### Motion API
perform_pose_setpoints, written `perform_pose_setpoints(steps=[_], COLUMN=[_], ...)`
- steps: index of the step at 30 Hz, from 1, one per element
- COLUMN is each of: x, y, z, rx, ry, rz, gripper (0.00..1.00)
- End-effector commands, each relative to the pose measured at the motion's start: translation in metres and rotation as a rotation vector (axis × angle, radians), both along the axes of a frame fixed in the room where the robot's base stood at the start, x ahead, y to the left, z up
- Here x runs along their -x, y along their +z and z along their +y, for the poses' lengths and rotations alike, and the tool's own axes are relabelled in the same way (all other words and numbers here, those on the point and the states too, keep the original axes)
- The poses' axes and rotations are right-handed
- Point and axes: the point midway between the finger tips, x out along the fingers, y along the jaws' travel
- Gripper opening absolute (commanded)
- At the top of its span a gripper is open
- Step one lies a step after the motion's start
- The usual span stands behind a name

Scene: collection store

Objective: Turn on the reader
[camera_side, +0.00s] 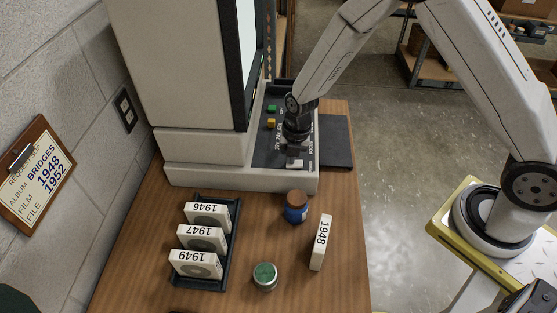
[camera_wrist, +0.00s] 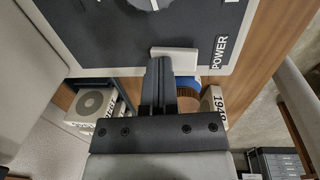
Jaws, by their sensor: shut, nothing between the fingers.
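The reader (camera_side: 215,150) is a large pale grey machine at the back left of the wooden table. Its dark control panel (camera_side: 265,155) carries a green button (camera_side: 272,109), an amber button (camera_side: 271,123) and a white rocker or key (camera_side: 295,163) near the front edge. In the wrist view this white switch (camera_wrist: 188,52) lies beside the word POWER on the panel (camera_wrist: 200,20). My gripper (camera_side: 296,150) is shut and empty, pointing down over the panel. In the wrist view its fingertips (camera_wrist: 160,64) are at the switch's left part and partly cover it; I cannot tell whether they touch.
A dark rack (camera_side: 233,240) holds boxes marked 1946, 1947 and 1949. A blue jar with a brown lid (camera_side: 296,206), a box marked 1948 (camera_side: 321,243) and a green-topped tin (camera_side: 265,276) stand in front of the reader. A clipboard (camera_side: 38,175) hangs on the wall.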

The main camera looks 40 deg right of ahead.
Motion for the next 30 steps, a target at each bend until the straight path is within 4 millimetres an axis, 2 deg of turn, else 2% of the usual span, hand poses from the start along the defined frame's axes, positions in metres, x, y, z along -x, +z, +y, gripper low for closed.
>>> perform_pose_setpoints(steps=[18, 30], x=[0.012, 0.012], y=[0.002, 0.003], z=[-0.011, -0.011], rx=[0.000, -0.001], ry=[-0.002, -0.001], rz=[0.004, 0.002], gripper=[0.00, 0.00])
